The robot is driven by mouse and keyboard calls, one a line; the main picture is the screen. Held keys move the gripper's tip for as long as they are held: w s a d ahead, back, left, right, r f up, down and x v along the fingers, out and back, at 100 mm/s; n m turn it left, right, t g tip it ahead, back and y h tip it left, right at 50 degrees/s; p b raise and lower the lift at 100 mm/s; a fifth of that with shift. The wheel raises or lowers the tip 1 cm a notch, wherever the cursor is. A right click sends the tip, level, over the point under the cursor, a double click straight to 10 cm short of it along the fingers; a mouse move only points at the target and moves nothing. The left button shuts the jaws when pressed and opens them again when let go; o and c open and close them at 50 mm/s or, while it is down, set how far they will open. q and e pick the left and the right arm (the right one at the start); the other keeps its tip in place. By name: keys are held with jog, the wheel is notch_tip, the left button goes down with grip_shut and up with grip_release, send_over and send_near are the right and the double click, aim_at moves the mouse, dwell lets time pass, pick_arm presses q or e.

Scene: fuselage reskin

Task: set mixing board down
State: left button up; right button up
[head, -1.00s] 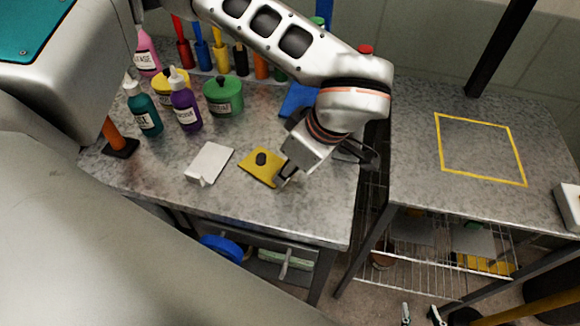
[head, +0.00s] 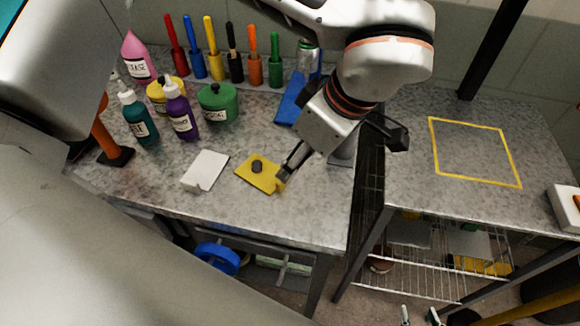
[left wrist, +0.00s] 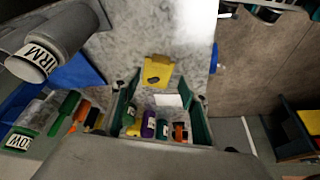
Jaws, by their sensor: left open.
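The yellow board (head: 252,180), which I take to be the mixing board, lies flat on the grey worktop with a dark round lump on it. It also shows in the left wrist view (left wrist: 156,66). My left gripper (left wrist: 157,115) is open in the left wrist view, with nothing seen gripped.
A white card (head: 205,170) lies left of the board. Bottles (head: 182,115), a green jar (head: 218,105) and coloured tools in holders stand behind. The right table (head: 410,185) has an empty yellow outline (head: 475,183).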

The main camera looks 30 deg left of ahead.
pick_arm(q)
jog(key=shift+v, duration=2.05)
